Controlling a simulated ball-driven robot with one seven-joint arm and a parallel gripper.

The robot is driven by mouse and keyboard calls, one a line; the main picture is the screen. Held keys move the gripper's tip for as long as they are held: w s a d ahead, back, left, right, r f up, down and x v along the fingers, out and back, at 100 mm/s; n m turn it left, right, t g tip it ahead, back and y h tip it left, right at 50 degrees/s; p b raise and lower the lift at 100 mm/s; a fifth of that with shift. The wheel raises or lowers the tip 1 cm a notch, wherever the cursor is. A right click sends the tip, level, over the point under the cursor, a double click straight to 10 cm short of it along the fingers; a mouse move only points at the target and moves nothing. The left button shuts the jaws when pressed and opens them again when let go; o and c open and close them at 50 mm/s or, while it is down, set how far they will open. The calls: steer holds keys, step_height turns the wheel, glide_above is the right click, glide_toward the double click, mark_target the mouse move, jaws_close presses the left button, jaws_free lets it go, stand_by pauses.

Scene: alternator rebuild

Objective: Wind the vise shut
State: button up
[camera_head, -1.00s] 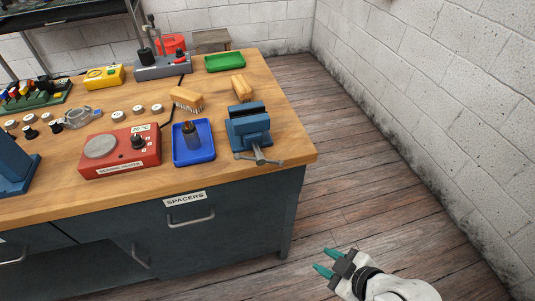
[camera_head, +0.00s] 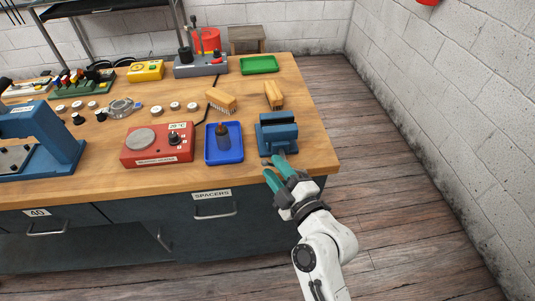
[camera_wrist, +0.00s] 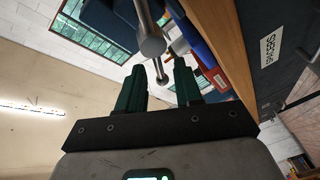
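The blue vise (camera_head: 277,136) stands on the bench top near its front right corner. Its grey metal handle is mostly hidden behind my gripper in the head view; a small end shows to the left. The gap between its jaws is too small to judge. My gripper (camera_head: 275,169), with teal fingers, is at the front of the vise, by the handle. In the wrist view the two fingers (camera_wrist: 159,66) are apart. The handle (camera_wrist: 152,45) is seen close up, its lower ball end between the fingertips in the picture. I cannot tell whether either finger touches it.
A blue tray (camera_head: 210,155) with a dark bottle (camera_head: 222,138) stands left of the vise. A red heater box (camera_head: 155,158) is further left. Two brushes (camera_head: 222,101) (camera_head: 273,95) lie behind. The drawer front (camera_head: 215,207) is below. Floor at right is clear.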

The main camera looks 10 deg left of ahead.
steer(key=shift+p+x, duration=0.45)
steer(key=shift+x, duration=1.65)
jaws_close()
